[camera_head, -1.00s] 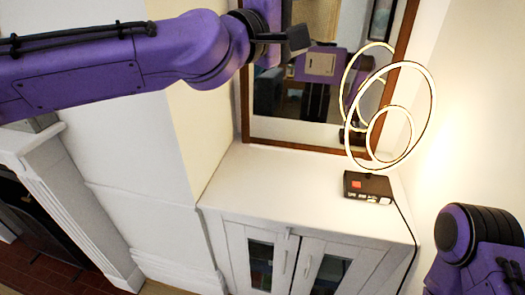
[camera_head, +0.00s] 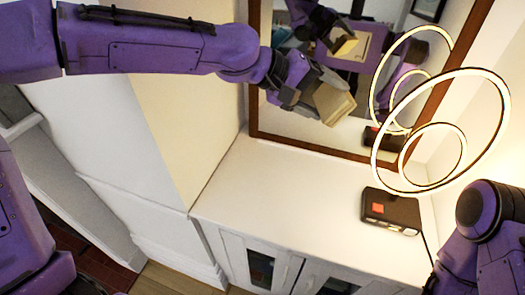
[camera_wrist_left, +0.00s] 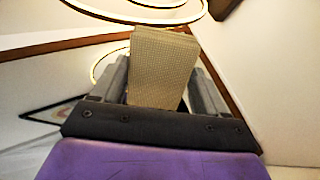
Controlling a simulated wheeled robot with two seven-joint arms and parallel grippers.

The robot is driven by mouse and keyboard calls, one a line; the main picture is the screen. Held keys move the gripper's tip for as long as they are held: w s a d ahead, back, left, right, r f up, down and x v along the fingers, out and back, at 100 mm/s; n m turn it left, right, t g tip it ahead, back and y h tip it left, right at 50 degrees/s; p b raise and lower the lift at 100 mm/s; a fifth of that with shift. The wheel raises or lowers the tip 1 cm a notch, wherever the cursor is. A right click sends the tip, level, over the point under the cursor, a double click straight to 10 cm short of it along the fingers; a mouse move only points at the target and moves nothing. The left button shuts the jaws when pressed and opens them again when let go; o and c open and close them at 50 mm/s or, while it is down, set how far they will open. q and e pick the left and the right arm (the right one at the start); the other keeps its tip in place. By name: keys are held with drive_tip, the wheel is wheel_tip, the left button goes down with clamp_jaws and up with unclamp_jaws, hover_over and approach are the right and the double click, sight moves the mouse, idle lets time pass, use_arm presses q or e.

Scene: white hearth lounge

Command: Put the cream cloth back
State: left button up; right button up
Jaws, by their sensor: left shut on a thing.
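The cream cloth (camera_head: 333,101) is a folded tan-cream block in the head view, held up in front of the mirror and above the white cabinet. My left gripper (camera_head: 312,92) is shut on it. In the left wrist view the cloth (camera_wrist_left: 163,68) shows a woven surface between the two fingers of the left gripper (camera_wrist_left: 160,85). It touches nothing else that I can see. My right arm shows at the lower right of the head view, but its gripper is out of the picture.
The white cabinet (camera_head: 290,190) has a mostly bare top. A dark box with an orange mark (camera_head: 391,211) stands at its right, below a glowing ring lamp (camera_head: 497,135). A wood-framed mirror (camera_head: 300,128) rises behind the cabinet. A fireplace surround (camera_head: 45,165) is at the left.

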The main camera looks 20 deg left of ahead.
use_arm(q)
drive_tip(key=s+a+f+m+g+y, duration=0.2)
drive_tip(key=a+f+m+g+y, duration=0.5)
drive_tip(key=f, duration=0.5)
drive_tip(key=s+a+f+m+t+y+p, duration=0.1)
drive_tip(key=s+a+f+y, duration=0.15)
drive_tip(key=s+a, duration=0.4)
drive_tip(key=s+a+f+m+t+y, duration=0.1)
drive_tip(key=s+a+f, duration=0.25)
drive_tip(key=a, duration=0.55)
drive_tip(key=w+d+f+p, duration=0.1)
drive_tip(key=w+d+f, duration=0.4)
drive_tip(key=w+d+f+p, duration=0.2)
drive_tip(key=w+d+f, duration=0.3)
drive_tip(key=shift+w+d+f, duration=0.1)
drive_tip(key=shift+w+f, duration=0.05)
drive_tip(key=shift+w, duration=0.15)
wheel_tip(320, 180, down, 2)
drive_tip(key=shift+f+p, duration=0.2)
drive_tip(key=shift+p, duration=0.55)
drive_tip(key=shift+f, duration=0.25)
drive_tip(key=o, duration=0.9)
drive_tip(key=shift+o, duration=0.2)
use_arm(e)
drive_tip(key=r, duration=0.5)
drive_tip(key=shift+w+r, duration=0.1)
drive_tip(key=shift+w, duration=0.3)
